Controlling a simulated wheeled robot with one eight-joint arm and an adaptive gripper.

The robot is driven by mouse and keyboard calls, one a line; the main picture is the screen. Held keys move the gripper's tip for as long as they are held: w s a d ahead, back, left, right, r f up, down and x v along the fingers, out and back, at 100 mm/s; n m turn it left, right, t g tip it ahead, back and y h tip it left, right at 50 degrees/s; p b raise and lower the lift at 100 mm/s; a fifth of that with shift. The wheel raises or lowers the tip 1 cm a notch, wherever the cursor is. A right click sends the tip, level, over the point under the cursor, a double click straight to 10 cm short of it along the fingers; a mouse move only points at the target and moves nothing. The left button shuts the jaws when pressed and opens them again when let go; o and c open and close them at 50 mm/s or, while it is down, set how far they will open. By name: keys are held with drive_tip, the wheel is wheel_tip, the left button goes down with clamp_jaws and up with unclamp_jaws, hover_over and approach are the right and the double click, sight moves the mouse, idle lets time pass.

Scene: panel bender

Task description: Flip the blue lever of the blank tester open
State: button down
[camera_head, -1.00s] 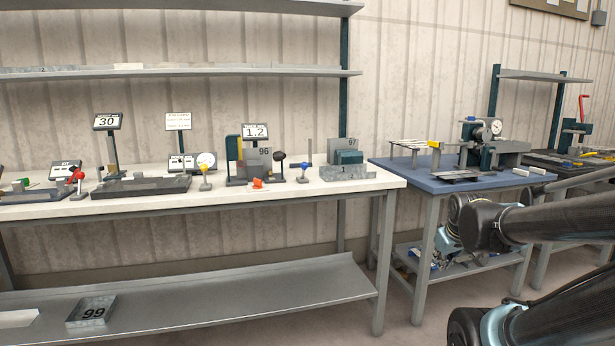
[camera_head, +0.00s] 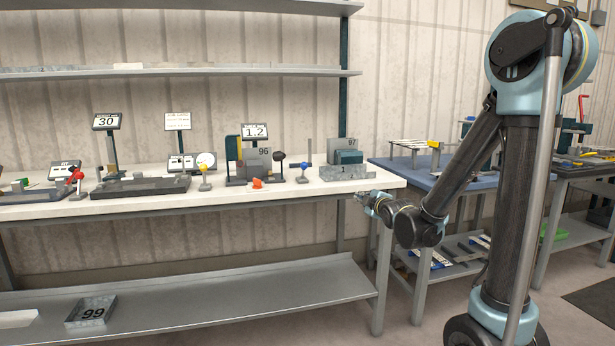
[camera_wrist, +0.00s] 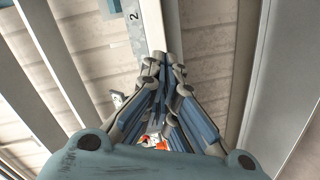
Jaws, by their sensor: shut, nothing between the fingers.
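A small lever with a blue knob (camera_head: 303,166) stands upright on the white bench, right of a fixture with a "1.2" display (camera_head: 255,131). I cannot tell for sure which fixture is the blank tester. My gripper (camera_head: 361,197) is in front of the bench's right front edge, to the right of and below the blue lever, apart from it. In the wrist view my gripper's fingers (camera_wrist: 165,60) are closed together and empty. The blue lever cannot be made out in the wrist view.
The white bench (camera_head: 240,200) also holds a yellow-knobbed lever (camera_head: 204,169), a red-knobbed lever (camera_head: 76,175), an orange piece (camera_head: 257,183) and a grey block (camera_head: 345,171). A blue table (camera_head: 392,165) stands at right, partly behind my arm. A lower shelf (camera_head: 230,290) runs below the bench.

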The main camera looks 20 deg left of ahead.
sight(303, 168)
drive_tip(key=s+a+r+n+y, duration=0.1)
drive_tip(key=s+a+n+y, duration=0.1)
drive_tip(key=a, duration=0.5)
drive_tip(key=s+a+n+t+y, duration=0.1)
drive_tip(key=a+n+y, duration=0.3)
drive_tip(key=a, duration=0.3)
drive_tip(key=shift+s+r+n+t+y, duration=0.3)
drive_tip(key=shift+s+r+n, duration=0.05)
drive_tip(key=shift+n, duration=0.55)
drive_tip(key=shift+w+a, duration=0.1)
drive_tip(key=shift+a, duration=0.1)
drive_tip(key=x, duration=1.3)
drive_tip(key=shift+w+a+r, duration=0.15)
drive_tip(key=shift+w+a, duration=0.1)
drive_tip(key=shift+w, duration=0.05)
drive_tip(key=shift+r, duration=0.1)
